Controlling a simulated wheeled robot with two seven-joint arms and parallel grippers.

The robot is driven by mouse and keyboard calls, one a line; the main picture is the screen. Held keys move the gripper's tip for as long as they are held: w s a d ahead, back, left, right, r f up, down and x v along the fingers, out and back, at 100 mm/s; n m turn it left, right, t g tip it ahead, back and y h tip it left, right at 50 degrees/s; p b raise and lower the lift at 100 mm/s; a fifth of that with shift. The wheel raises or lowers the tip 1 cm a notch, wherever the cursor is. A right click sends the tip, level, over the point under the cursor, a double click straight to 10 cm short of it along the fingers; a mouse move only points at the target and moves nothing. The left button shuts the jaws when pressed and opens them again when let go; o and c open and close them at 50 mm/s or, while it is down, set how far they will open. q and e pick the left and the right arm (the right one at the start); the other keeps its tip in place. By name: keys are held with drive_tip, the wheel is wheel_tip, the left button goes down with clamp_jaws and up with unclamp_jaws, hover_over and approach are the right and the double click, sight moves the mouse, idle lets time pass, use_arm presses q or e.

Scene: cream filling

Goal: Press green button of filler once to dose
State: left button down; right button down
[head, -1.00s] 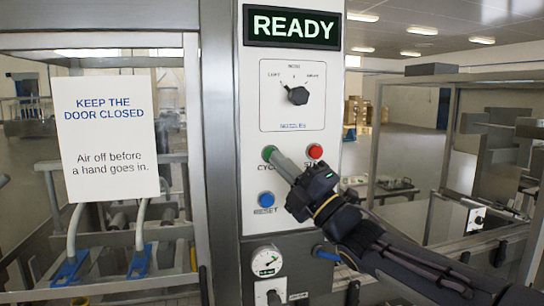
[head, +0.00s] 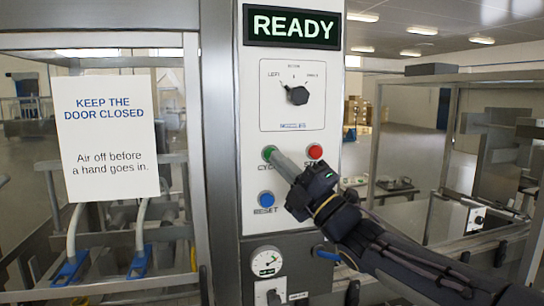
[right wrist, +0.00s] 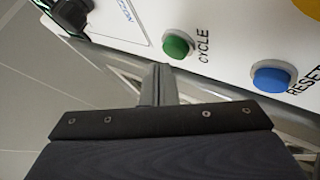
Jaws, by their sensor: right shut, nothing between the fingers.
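The green CYCLE button (head: 268,152) is on the white panel (head: 255,105) of the filler, left of the red button. It also shows in the right wrist view (right wrist: 177,46), where its face is clear. My right gripper (head: 279,159) is shut and empty. In the head view its fingertips overlap the lower right edge of the green button. In the right wrist view the fingertips (right wrist: 158,70) lie just beside the button; whether they touch it I cannot tell. The display (head: 292,25) reads READY. My left gripper is not in view.
A red button (head: 315,151) is right of the green one, and a blue RESET button (head: 266,199) is below. A black selector knob (head: 297,95) is above, a gauge (head: 266,262) underneath. A door sign (head: 107,135) hangs at left.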

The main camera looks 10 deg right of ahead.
drive_tip(key=shift+w, duration=0.45)
drive_tip(key=shift+w, duration=0.45)
idle(0.6)
drive_tip(key=shift+s+b, duration=0.1)
drive_tip(key=shift+b, duration=0.3)
drive_tip(key=shift+s+b, duration=0.6)
drive_tip(key=shift+s, duration=0.2)
